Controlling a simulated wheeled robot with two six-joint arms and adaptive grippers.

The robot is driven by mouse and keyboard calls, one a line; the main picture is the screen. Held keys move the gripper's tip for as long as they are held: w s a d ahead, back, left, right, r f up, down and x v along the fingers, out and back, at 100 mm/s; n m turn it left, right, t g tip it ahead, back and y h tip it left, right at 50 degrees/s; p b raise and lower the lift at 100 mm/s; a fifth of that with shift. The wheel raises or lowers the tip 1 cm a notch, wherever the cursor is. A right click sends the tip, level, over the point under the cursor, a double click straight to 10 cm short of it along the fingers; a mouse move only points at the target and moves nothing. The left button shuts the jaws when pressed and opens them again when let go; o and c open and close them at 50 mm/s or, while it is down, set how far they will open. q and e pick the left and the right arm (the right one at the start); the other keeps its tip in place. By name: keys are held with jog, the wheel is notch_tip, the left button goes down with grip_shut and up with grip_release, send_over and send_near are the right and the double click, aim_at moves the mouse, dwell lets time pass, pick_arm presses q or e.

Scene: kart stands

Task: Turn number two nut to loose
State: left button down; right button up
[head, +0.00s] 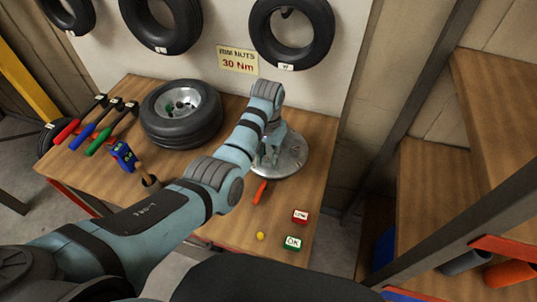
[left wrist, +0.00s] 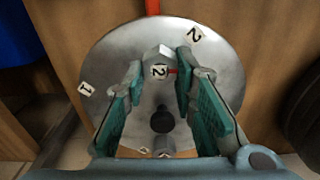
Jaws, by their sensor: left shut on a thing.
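The number two nut (left wrist: 160,56) stands on a round metal plate (left wrist: 108,55), with a white tag 2 and a red mark on its near side. A second tag 2 (left wrist: 195,35) is on the plate's rim beside it, and tag 1 (left wrist: 86,89) is at the left rim. My left gripper (left wrist: 160,66) is shut on this nut, with its teal fingers on either side. In the head view, the left gripper (head: 268,160) is over the plate (head: 297,153) and hides the nut. A dark central stud (left wrist: 161,120) shows between the fingers. My right gripper is not in view.
A wheel (head: 182,137) lies left of the plate. Red, blue and green-handled tools (head: 85,128) and a blue tool (head: 124,155) lie further left. An orange handle (head: 259,192), a red block (head: 300,216) and a green OK block (head: 293,242) are near the front.

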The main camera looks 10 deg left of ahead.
aim_at(266, 158)
pick_arm(q)
jog(key=n, duration=0.7)
jog(key=shift+s+a+f, duration=0.1)
jog(key=shift+s+a, duration=0.05)
jog(key=n, duration=0.6)
jog(key=shift+s, duration=0.1)
jog(key=shift+n, duration=0.3)
jog(key=c, duration=1.3)
grip_release()
jog(key=shift+a, duration=0.1)
notch_tip(266, 158, up, 8)
jog(key=shift+f, duration=0.15)
